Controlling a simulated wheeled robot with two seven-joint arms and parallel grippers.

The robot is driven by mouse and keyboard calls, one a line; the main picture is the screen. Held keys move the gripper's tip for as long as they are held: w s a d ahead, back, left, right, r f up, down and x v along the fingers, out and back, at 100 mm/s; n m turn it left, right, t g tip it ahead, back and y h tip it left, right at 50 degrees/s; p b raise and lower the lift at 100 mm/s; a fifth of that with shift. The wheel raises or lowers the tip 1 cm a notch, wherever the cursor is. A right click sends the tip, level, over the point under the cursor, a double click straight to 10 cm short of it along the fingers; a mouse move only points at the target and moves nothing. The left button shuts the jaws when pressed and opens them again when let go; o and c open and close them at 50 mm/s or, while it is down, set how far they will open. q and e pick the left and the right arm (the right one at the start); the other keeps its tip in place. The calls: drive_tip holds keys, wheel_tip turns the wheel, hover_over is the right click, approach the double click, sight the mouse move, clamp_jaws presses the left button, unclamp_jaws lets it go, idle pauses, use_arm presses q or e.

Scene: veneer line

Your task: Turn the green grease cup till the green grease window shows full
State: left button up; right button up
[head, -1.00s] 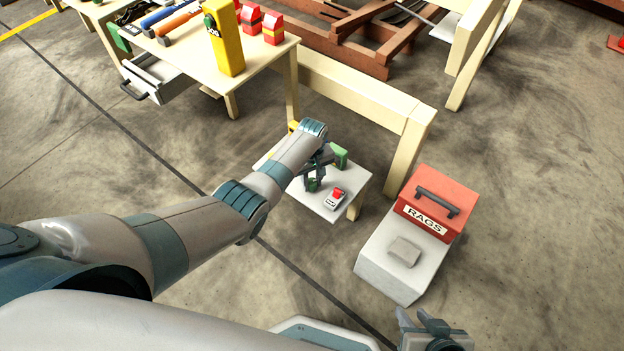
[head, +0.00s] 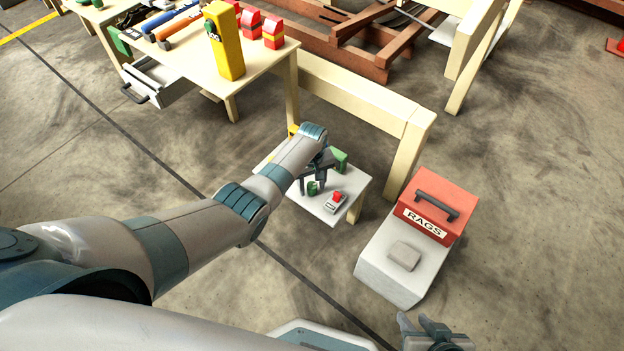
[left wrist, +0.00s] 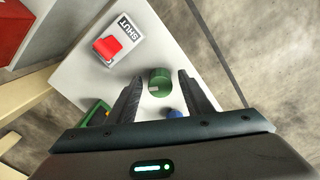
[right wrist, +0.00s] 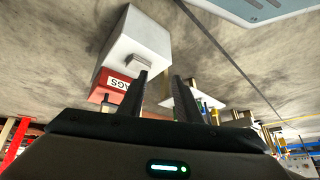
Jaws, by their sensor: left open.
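The green grease cup (left wrist: 160,82) is a short round knob with a pale mark, on the small white table. In the head view the green cup (head: 313,188) shows between the dark fingers of my left gripper (head: 312,187). In the left wrist view my left gripper (left wrist: 159,79) is open, one finger on each side of the cup, with visible gaps. A green housing (head: 340,160) stands behind the gripper; it shows partly behind a finger in the left wrist view (left wrist: 95,113). I cannot read any grease window. My right gripper (right wrist: 162,78) is open and empty, away from the table.
A red switch on a plate marked SHUT (left wrist: 108,47) sits near the cup. A blue round knob (left wrist: 175,113) is close by the left gripper. A red-topped RAGS bin (head: 437,205) stands right of the white table (head: 318,211). A wooden bench leg (head: 408,155) rises behind.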

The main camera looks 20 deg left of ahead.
use_arm(q)
drive_tip(key=shift+r, duration=0.45)
wheel_tip(320, 180, up, 10)
drive_tip(key=p, duration=0.4)
wheel_tip(320, 180, up, 5)
drive_tip(key=p, duration=0.1)
hover_over(312, 185)
drive_tip(key=shift+r, duration=0.7)
use_arm(e)
drive_tip(key=s+d+f+g+h, duration=0.2)
drive_tip(key=s+d+g, duration=0.1)
drive_tip(key=d, duration=0.2)
drive_tip(key=shift+s+d+f+g, duration=0.15)
drive_tip(key=shift+d+f+g, duration=0.15)
drive_tip(key=shift+f, duration=0.1)
use_arm(q)
drive_tip(key=shift+f, duration=0.1)
